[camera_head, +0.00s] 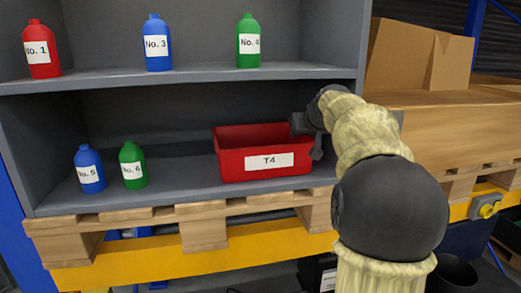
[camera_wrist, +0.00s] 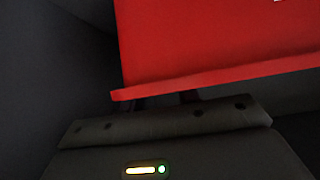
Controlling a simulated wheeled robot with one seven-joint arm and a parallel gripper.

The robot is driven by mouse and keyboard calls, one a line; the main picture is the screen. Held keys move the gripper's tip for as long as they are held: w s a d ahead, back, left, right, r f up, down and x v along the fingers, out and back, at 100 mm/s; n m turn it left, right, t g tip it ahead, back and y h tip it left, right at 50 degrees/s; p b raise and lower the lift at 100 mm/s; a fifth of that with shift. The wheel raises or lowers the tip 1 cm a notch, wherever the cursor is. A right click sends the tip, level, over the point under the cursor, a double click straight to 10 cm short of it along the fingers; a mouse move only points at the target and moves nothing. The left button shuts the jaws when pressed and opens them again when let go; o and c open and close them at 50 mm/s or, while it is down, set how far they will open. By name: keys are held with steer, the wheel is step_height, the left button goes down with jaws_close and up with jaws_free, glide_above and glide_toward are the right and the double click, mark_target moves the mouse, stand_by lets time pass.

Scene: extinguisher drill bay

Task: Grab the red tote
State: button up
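The red tote (camera_head: 230,163), with a white label reading T4, sits upright on the lower shelf at its right end. My gripper (camera_head: 308,137) is at the tote's right end, close to its rim, with two dark fingers that look spread apart. In the wrist view the tote's red wall and rim (camera_wrist: 215,79) fill the upper right. The dark finger bases (camera_wrist: 165,101) show with a gap between them just below the rim, and the fingertips are hidden behind the tote. Contact with the tote cannot be told.
A blue bottle No. 5 (camera_head: 88,160) and a green bottle No. 6 (camera_head: 131,153) stand left on the lower shelf (camera_head: 180,190). Red, blue and green bottles stand on the upper shelf (camera_head: 200,74). The shelf's right side panel (camera_head: 333,40) is close to my arm. Cardboard boxes (camera_head: 415,55) are at right.

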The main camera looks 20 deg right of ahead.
steer(key=shift+w+f, duration=0.15)
steer(key=shift+w, duration=0.1)
steer(key=shift+s, duration=0.25)
steer(key=shift+w+d, duration=0.1)
steer(key=shift+c, duration=0.4)
jaws_close()
stand_by(0.9)
